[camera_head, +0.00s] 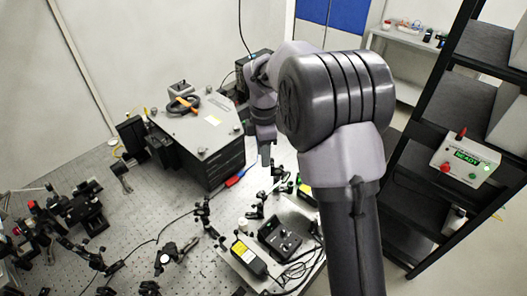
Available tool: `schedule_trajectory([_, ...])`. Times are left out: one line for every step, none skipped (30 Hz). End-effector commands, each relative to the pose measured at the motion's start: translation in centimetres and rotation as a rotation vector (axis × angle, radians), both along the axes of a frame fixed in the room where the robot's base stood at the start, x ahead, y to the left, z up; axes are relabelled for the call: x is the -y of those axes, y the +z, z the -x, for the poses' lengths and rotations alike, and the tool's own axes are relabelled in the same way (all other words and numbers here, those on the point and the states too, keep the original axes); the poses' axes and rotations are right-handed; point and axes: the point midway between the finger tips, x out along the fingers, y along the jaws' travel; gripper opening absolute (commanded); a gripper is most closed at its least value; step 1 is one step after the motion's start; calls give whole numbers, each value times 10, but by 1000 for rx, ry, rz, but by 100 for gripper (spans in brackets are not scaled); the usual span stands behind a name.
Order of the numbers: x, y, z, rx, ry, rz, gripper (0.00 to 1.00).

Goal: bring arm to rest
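My arm rises from the bottom right of the head view and bends over at a large grey joint. Its far end comes down behind that joint, over the optical bench (110,235). My gripper (265,160) points downward there, just right of the dark spectrometer box (205,130). The fingertips are small and partly overlap in this view, so I cannot tell whether they are open or shut. No held object is visible at the gripper.
Optical mounts (80,207) crowd the bench's left side. A black control box (280,238) and a yellow-labelled unit (248,257) sit at the front with loose cables. A black rack (432,150) at right holds a box reading READY (465,160). A shelf (405,38) stands behind.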

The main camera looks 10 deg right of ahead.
Motion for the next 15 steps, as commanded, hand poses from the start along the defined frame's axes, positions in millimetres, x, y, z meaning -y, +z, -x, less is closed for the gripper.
schedule_trajectory([0, 1, 0, 0, 0, 0, 37])
schedule_trajectory([0, 1, 0, 0, 0, 0, 37])
schedule_trajectory([0, 0, 0, 0, 0, 0, 37])
schedule_trajectory([0, 0, 0, 0, 0, 0, 37])
schedule_trajectory([0, 0, 0, 0, 0, 0, 37])
schedule_trajectory([0, 0, 0, 0, 0, 0, 37])
schedule_trajectory([0, 0, 0, 0, 0, 0, 37])
schedule_trajectory([0, 0, 0, 0, 0, 0, 37])
schedule_trajectory([0, 0, 0, 0, 0, 0, 37])
schedule_trajectory([0, 0, 0, 0, 0, 0, 37])
schedule_trajectory([0, 0, 0, 0, 0, 0, 37])
schedule_trajectory([0, 0, 1, 2, -6, -1, 37])
schedule_trajectory([-1, 0, 2, 7, -22, -3, 37])
schedule_trajectory([-1, 0, 6, 16, -52, -7, 37])
schedule_trajectory([-3, 1, 14, 37, -121, -15, 37])
